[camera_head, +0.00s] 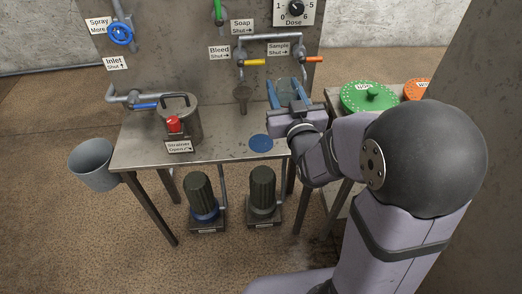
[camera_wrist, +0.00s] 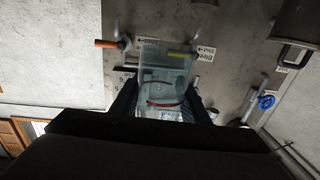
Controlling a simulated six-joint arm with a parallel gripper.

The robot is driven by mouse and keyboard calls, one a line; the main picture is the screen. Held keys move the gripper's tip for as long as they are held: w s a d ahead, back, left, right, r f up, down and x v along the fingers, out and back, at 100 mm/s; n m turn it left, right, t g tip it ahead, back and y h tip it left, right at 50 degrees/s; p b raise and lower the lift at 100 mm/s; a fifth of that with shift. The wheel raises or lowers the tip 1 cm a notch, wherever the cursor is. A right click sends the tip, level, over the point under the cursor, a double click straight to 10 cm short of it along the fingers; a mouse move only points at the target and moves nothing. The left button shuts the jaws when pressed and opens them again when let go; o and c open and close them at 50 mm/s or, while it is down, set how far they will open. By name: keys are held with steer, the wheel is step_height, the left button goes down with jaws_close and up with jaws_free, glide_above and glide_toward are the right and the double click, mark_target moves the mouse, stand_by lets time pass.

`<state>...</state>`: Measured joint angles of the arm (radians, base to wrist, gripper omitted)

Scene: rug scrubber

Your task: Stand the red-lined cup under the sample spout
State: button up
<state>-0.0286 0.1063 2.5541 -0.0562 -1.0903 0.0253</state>
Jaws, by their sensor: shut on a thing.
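My gripper (camera_head: 287,94) is shut on a clear cup (camera_head: 287,86), with a blue finger on either side of it. In the wrist view the see-through cup (camera_wrist: 163,80) sits between the dark fingers, with a curved red line (camera_wrist: 165,104) on its wall. The sample spout (camera_head: 301,52), with its orange handle, is on the back panel just above the cup in the head view. The orange handle (camera_wrist: 107,43) also shows left of the cup in the wrist view. I cannot tell whether the cup touches the table (camera_head: 225,151).
A blue disc (camera_head: 261,143) lies on the table in front of my gripper. A yellow-handled bleed valve (camera_head: 251,62) and a hanging brown piece (camera_head: 242,98) are to the left. A strainer pot (camera_head: 181,120) stands further left. Green (camera_head: 368,97) and orange (camera_head: 418,89) lids are at right.

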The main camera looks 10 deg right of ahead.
steer(key=w+a+r+n+y+b, duration=0.2)
steer(key=w+a+y+b, duration=0.1)
steer(key=w+a+b, duration=0.15)
step_height(320, 180, down, 9)
steer(key=w+a+y, duration=0.1)
steer(key=shift+w+a+n+g+p, duration=0.25)
steer(key=shift+a+n+g+p, duration=0.15)
stand_by(0.3)
steer(key=shift+f+b, duration=0.75)
steer(key=shift+f, duration=4.05)
steer(key=shift+f, duration=0.1)
